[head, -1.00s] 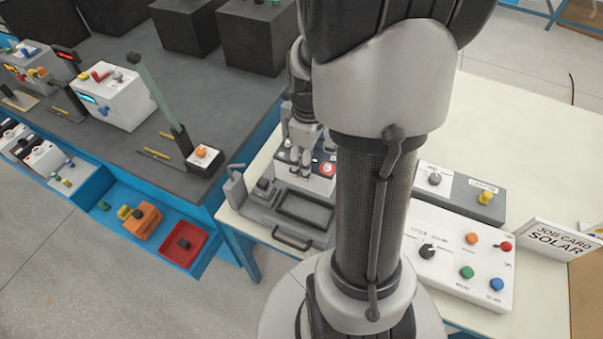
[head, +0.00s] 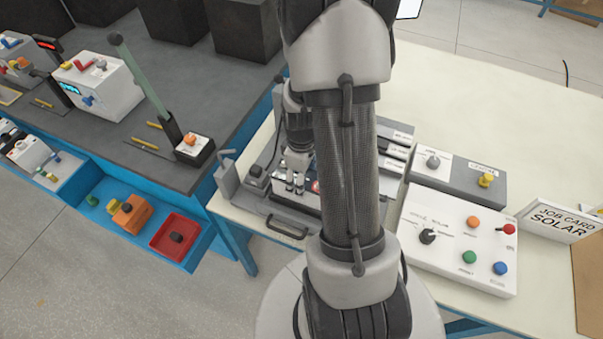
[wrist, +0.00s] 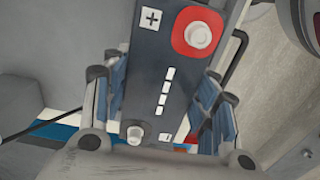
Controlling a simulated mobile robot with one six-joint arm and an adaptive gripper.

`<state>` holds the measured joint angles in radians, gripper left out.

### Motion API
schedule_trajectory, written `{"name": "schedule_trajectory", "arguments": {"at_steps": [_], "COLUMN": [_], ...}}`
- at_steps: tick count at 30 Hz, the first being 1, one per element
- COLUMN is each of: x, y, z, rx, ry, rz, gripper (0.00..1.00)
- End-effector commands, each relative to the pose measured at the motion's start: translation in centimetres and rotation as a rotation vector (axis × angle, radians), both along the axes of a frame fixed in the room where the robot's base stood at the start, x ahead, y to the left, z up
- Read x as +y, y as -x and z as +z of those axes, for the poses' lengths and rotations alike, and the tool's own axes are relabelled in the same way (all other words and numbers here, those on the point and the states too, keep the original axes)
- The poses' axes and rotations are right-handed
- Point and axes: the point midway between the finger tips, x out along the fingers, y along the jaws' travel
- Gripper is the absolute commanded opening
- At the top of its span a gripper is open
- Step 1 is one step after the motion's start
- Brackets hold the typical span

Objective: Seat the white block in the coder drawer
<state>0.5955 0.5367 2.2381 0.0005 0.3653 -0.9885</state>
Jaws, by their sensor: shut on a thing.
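The block shows in the wrist view as a long dark top (wrist: 160,75) with a plus label, white bars, a red-ringed terminal and a grey terminal. My gripper (wrist: 160,118) is shut on it, one blue-padded finger along each long side. In the head view my gripper (head: 292,184) points down over the grey drawer (head: 262,212), near its dark recess. The drawer is pulled out, with a black handle (head: 287,231) at its front. My arm and gripper hide most of the block there, so I cannot tell whether it is touching the drawer.
A control panel (head: 455,240) with coloured buttons and a grey box (head: 458,180) with knobs stand to the right. A job card (head: 557,217) reads SOLAR. A dark bench (head: 190,75) with blue bins and a red tray (head: 180,238) lies left. A grey lever post (head: 226,178) stands beside the drawer.

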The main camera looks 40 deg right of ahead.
Motion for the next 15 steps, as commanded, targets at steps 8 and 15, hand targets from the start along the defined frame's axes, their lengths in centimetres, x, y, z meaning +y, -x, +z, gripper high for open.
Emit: {"name": "schedule_trajectory", "arguments": {"at_steps": [8, 15], "x": [0.0, 0.0], "y": [-0.1, -0.1], "z": [-2.6, -2.6], "rx": [-0.001, -0.002], "ry": [0.001, 0.001], "rz": [0.0, 0.0], "gripper": [0.0, 0.0]}}
